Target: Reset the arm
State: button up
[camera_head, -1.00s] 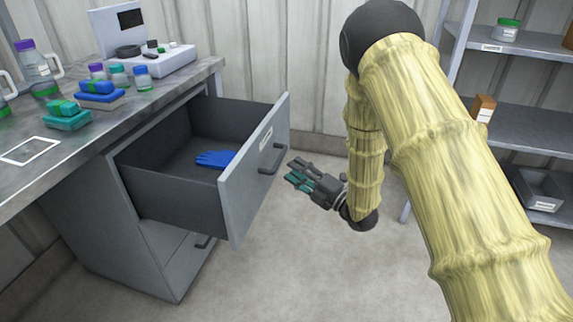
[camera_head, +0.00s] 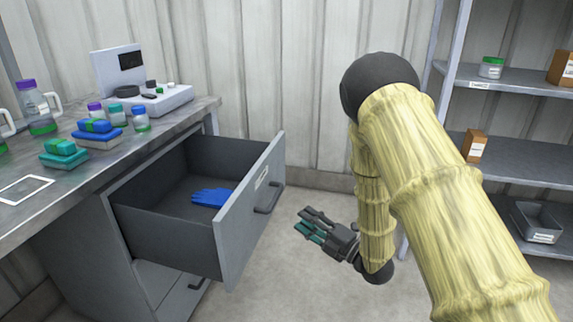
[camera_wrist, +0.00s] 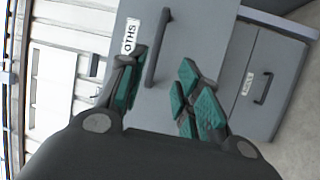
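My gripper (camera_head: 313,228) hangs low at the middle of the head view, to the right of the open drawer and apart from its handle (camera_head: 267,197). In the wrist view my gripper (camera_wrist: 160,98) has its green-padded fingers spread, with nothing between them. The drawer front (camera_wrist: 195,35) and its dark handle (camera_wrist: 158,48) show beyond the fingers. My arm is bent, with its forearm pointing down.
The open drawer (camera_head: 240,225) juts out from the bench and holds a blue glove (camera_head: 212,196). The bench top (camera_head: 75,178) carries bottles, boxes and a white instrument (camera_head: 150,101). A shelf unit (camera_head: 515,86) stands at the right. The floor beside the drawer is clear.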

jog(key=s+d+f+m+h, duration=0.2)
jog(key=f+m+h, duration=0.15)
jog(key=f, duration=0.35)
jog(key=s+d+f+m+h, duration=0.2)
jog(key=s+f+m+h, duration=0.1)
jog(key=f+m, duration=0.3)
jog(key=s+d+f+m+g+h, duration=0.3)
jog(key=s+f+m+g, duration=0.15)
jog(key=s+f, duration=0.55)
jog(key=s+d+f+m+g+h, duration=0.35)
jog(key=s+f+m, duration=0.25)
jog(key=s+f, duration=0.4)
jog(key=s+f+m+g+h, duration=0.15)
jog(key=s+m+g, duration=0.5)
jog(key=s, duration=1.35)
notch_tip(320, 180, up, 27)
jog(key=p, duration=2.7)
jog(key=shift+w+d+r+t, duration=0.15)
jog(key=shift+w+d+t, duration=0.15)
jog(key=shift+t, duration=0.15)
